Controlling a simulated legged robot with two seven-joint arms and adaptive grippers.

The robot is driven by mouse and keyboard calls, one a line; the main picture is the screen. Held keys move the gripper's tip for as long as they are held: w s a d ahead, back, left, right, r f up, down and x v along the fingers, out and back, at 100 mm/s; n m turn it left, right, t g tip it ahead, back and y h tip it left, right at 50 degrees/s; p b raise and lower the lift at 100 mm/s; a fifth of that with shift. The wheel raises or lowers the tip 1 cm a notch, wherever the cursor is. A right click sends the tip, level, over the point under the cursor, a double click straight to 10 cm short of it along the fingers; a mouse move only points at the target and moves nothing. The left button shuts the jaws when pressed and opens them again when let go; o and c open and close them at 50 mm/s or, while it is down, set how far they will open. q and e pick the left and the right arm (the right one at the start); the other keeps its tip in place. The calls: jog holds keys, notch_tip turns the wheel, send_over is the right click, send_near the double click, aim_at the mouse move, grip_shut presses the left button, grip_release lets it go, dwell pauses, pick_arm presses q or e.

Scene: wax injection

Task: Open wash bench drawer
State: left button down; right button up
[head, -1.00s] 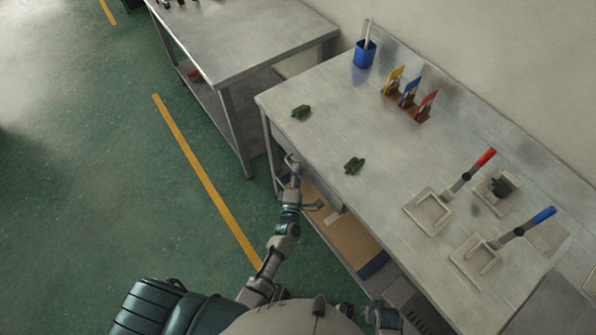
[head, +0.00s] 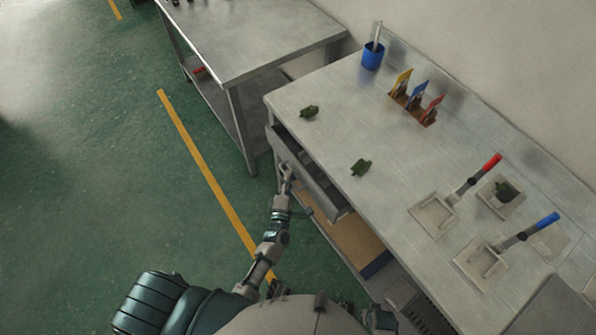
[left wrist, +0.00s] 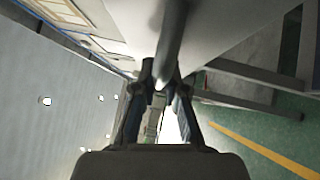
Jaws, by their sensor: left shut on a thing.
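The wash bench (head: 330,110) is a grey metal table on the right in the head view. Its drawer (head: 316,182) stands partly pulled out from the front edge, with its dark inside showing. My left gripper (head: 286,172) is at the drawer's front, shut on the drawer handle. In the left wrist view the handle (left wrist: 172,45) is a dark bar running between the fingertips of my left gripper (left wrist: 163,82). My right gripper does not show clearly; only part of my right arm is at the bottom edge.
A second metal table (head: 250,40) stands at upper left. Green floor (head: 110,150) lies clear to the left.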

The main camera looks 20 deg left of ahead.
pick_arm(q)
jog(key=s+a+p, duration=0.2)
jog(key=s+a, duration=1)
jog(key=s, duration=0.5)
jog(key=shift+a+f, duration=0.3)
jog(key=shift+f, duration=0.15)
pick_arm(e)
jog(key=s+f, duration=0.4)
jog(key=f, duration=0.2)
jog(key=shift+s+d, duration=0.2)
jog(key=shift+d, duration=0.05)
pick_arm(q)
jog(key=c, duration=1.2)
grip_release()
jog(key=shift+r, duration=0.25)
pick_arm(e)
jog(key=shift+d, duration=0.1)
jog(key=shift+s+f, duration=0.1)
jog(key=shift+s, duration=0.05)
pick_arm(q)
jog(key=s+d+f, duration=0.1)
jog(key=s, duration=1)
jog(key=shift+s+d+f, duration=0.35)
jog(key=shift+s, duration=0.05)
